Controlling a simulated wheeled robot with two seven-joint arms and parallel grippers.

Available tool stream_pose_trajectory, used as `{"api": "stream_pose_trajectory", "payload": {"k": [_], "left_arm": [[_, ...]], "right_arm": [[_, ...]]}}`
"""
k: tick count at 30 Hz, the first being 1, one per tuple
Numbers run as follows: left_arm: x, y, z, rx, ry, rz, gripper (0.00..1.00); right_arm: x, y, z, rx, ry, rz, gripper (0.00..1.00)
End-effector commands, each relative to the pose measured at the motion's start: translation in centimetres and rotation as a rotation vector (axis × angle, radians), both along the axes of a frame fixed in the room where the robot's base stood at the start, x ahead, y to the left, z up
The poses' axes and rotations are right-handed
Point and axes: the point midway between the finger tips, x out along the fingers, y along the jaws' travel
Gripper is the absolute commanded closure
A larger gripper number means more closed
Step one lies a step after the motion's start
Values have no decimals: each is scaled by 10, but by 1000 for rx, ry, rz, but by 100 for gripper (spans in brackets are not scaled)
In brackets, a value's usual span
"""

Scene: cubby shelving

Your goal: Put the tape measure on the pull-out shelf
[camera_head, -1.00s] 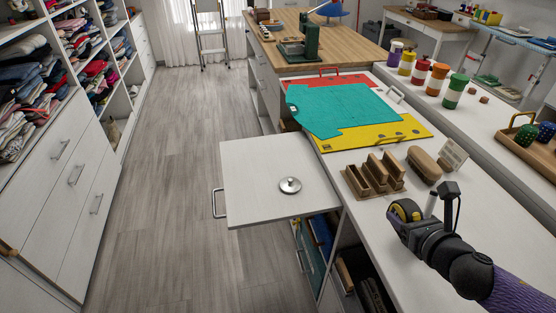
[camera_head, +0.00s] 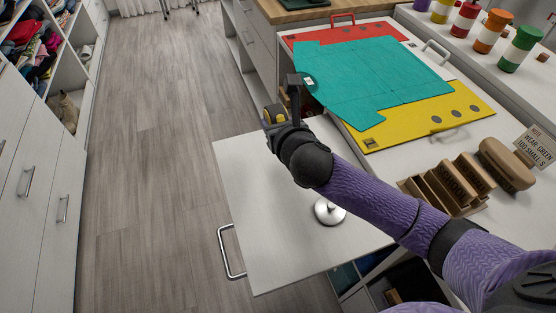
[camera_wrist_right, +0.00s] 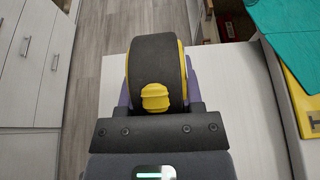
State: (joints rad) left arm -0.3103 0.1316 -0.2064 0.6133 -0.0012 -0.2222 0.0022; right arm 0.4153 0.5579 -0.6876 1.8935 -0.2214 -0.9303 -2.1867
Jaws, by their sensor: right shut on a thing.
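My right gripper (camera_head: 284,116) is shut on the tape measure (camera_head: 270,114), which is yellow and black. In the right wrist view the tape measure (camera_wrist_right: 156,75) sits between the fingers, with its yellow part towards the camera. The shelf also shows below the gripper in the right wrist view (camera_wrist_right: 235,90). I cannot tell the height of the tape measure above it. My left gripper is not in view.
A wooden sorter (camera_head: 447,186), a brush (camera_head: 506,163) and a teal mat (camera_head: 380,85) lie on the counter to the right. The left half of the shelf is bare.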

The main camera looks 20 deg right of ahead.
Motion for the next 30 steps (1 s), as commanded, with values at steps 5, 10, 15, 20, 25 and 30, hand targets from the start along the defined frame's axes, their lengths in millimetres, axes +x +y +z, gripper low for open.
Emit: {"api": "stream_pose_trajectory", "payload": {"k": [5, 10, 15, 20, 25, 30], "left_arm": [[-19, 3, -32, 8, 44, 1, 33], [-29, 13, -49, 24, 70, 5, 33], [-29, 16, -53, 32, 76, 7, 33], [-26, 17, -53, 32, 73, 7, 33], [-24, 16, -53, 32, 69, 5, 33], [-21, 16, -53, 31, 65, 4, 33]], "right_arm": [[-1, 0, -54, 2, 9, 0, 100], [-1, 0, -86, 1, 7, 1, 100], [-1, 0, -94, -1, 2, 1, 100], [0, 0, -93, -1, 2, 1, 100], [-1, 0, -95, 0, 2, 1, 32], [-1, 0, -95, 0, 2, 1, 18]]}}
